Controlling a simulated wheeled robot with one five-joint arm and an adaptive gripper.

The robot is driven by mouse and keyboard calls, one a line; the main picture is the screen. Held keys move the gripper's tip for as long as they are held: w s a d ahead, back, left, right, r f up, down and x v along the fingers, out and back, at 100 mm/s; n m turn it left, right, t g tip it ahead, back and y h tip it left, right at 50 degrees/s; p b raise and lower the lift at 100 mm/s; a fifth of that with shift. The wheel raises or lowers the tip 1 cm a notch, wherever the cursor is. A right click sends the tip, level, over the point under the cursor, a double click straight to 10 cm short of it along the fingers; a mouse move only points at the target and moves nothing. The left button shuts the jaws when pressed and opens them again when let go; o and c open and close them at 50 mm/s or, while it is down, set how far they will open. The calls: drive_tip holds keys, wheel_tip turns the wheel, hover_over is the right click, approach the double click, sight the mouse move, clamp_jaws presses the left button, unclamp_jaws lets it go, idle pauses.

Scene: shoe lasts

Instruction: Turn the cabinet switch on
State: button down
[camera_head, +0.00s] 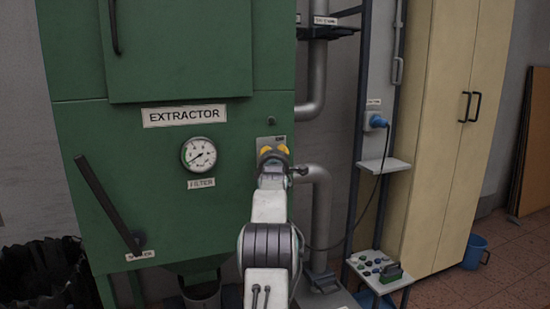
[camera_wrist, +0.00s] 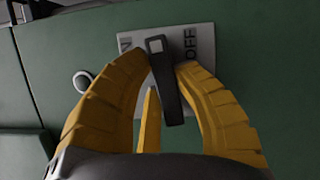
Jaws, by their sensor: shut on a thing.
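The cabinet switch's grey plate (camera_head: 263,143) is on the right side of the green extractor cabinet (camera_head: 240,165). In the wrist view the plate (camera_wrist: 205,62) reads OFF on the right, with a partly hidden word ending in N on the left. The dark switch handle (camera_wrist: 167,85) lies between the two words, slightly slanted, with a pale square at its upper end. Whether it is set to on or off I cannot tell. My gripper (camera_head: 273,151) has its yellow fingers around the handle, shut on it; it also shows in the wrist view (camera_wrist: 164,72).
A round gauge (camera_head: 199,155) and a long dark lever (camera_head: 108,205) are to the left on the cabinet. Grey pipes (camera_head: 318,210) and a rack with a blue plug (camera_head: 378,121) stand to the right. A small tray (camera_head: 402,281) with small items is low at right.

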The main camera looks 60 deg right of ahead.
drive_tip(key=shift+w+f+n+h+b, duration=0.1)
drive_tip(key=shift+f+n+h+b, duration=0.1)
drive_tip(key=shift+n+h+b, duration=0.5)
drive_tip(key=shift+a+r+n+t, duration=0.15)
drive_tip(key=shift+n+t, duration=0.15)
drive_tip(key=shift+n, duration=0.3)
drive_tip(key=c, duration=0.9)
unclamp_jaws()
drive_tip(key=shift+w, duration=0.1)
drive_tip(key=shift+c, duration=0.2)
drive_tip(key=v, duration=1.2)
drive_tip(key=shift+r, duration=0.15)
drive_tip(key=shift+o, duration=0.2)
